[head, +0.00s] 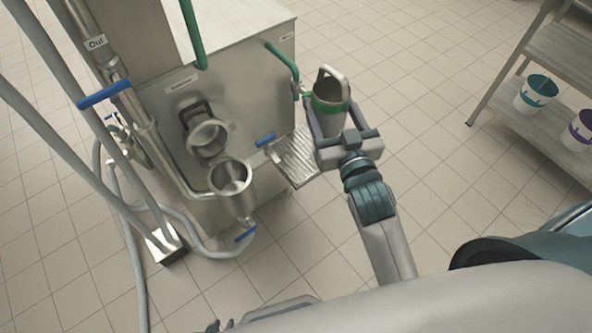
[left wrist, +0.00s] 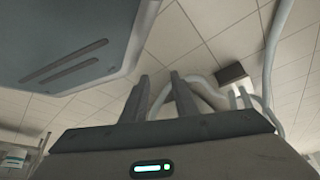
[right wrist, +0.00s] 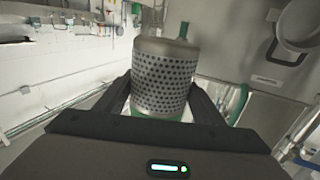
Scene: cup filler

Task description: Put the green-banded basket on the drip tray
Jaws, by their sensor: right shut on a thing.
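The green-banded basket (head: 329,116) is in the jaws of my right gripper (head: 331,127), upright with its pale handle on top. In the right wrist view its perforated wall (right wrist: 163,75) stands between the fingers, with the green band low down, partly hidden. The drip tray (head: 298,158) is a ribbed metal shelf on the machine's right side. The basket is held to the right of and beyond the tray, apart from it. My left gripper (left wrist: 158,92) has a gap between its fingers and holds nothing; in the head view it barely shows at the bottom edge.
The steel machine (head: 245,95) has a green pipe (head: 283,58) close to the basket and a blue-handled tap (head: 265,140) by the tray. A shelf at the right holds a teal-banded basket (head: 537,93) and a purple-banded basket (head: 580,132).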

